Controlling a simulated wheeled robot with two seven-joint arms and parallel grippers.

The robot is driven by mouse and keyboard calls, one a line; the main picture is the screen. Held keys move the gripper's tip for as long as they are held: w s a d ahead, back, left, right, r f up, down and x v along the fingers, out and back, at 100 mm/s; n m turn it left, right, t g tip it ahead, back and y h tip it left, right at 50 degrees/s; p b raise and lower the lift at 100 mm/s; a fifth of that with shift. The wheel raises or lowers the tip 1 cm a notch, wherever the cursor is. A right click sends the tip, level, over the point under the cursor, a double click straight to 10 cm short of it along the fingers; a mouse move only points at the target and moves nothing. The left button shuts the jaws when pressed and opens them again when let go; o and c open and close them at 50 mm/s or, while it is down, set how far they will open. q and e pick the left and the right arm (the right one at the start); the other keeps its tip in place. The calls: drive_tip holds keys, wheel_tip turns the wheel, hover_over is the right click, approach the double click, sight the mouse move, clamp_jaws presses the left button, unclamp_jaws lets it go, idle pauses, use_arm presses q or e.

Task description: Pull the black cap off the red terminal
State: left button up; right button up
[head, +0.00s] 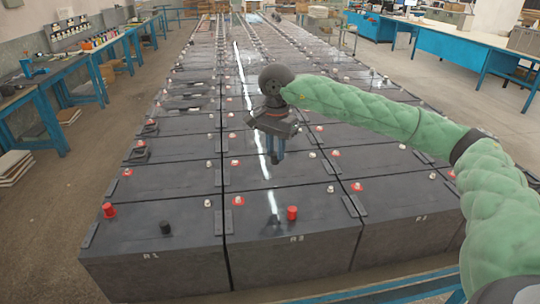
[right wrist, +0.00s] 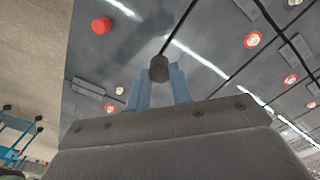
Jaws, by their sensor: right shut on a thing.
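My right gripper (head: 274,154), on the green-sleeved arm, is over the front rows of batteries with its blue fingers pointing down. In the right wrist view its fingers (right wrist: 159,80) are shut on a black cap (right wrist: 159,67), a short dark cylinder at the fingertips. The cap appears to be above the battery tops; what lies directly behind it is hidden. A bare terminal with a red ring (head: 238,201) shows on the front middle battery, below and left of the gripper. Another red-ringed terminal (head: 357,187) is to the right. My left gripper is not in view.
Front batteries also carry a black cap (head: 165,228), a red cap (head: 292,212) and another red cap (head: 108,210). Rows of grey batteries (head: 165,205) fill the middle.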

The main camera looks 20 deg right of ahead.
sight(276, 152)
drive_tip(key=shift+o, duration=1.4)
drive_tip(key=shift+c, duration=1.3)
drive_tip(key=shift+r, duration=0.85)
drive_tip(key=shift+r+p, duration=0.4)
drive_tip(key=shift+r, duration=1.85)
